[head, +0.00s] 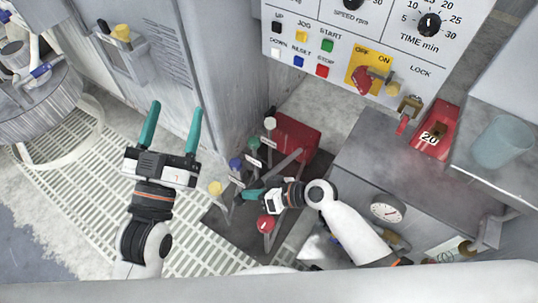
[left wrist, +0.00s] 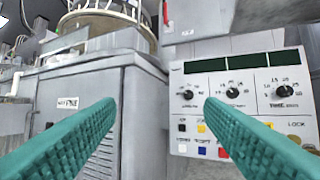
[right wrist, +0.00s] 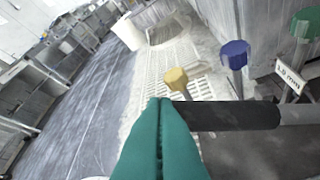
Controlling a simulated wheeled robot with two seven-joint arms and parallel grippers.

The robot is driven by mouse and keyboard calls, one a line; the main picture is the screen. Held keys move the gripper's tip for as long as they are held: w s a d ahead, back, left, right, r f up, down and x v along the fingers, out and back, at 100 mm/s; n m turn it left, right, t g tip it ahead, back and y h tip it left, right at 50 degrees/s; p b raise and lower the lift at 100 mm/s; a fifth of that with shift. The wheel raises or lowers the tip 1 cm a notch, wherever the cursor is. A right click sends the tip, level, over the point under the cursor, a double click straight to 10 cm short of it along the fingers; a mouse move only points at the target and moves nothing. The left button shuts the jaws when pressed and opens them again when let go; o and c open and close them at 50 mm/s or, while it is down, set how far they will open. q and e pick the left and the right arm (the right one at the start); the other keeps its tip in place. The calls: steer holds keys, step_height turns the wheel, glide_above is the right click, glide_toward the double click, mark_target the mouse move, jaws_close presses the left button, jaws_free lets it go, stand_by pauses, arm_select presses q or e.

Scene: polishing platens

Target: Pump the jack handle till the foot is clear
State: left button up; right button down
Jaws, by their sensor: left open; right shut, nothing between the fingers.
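A grey rod with a black grip, which looks like the jack handle (right wrist: 235,116), crosses the right wrist view. In the head view the rod (head: 283,162) slopes down-left from beside a red body (head: 297,138) on a dark floor plate. My right gripper (head: 247,194) is shut and empty, close by the grip. Its fingertips (right wrist: 158,102) overlap the grip's near end in the right wrist view; I cannot tell whether they touch. My left gripper (head: 172,125) is open and empty, above the floor grating. I cannot make out the foot.
Levers with yellow (head: 215,187), blue (head: 235,163), green (head: 253,143), cream (head: 270,123) and red (head: 265,224) knobs stand around the right gripper. A control panel (head: 345,60) is above. A bench (head: 375,150) at right holds a red block (head: 436,128) and a cup (head: 500,142).

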arm_select(q)
steer(key=shift+r, duration=0.15)
arm_select(e)
steer(key=shift+s+a+f, duration=0.15)
steer(key=shift+s, duration=0.05)
stand_by(0.4)
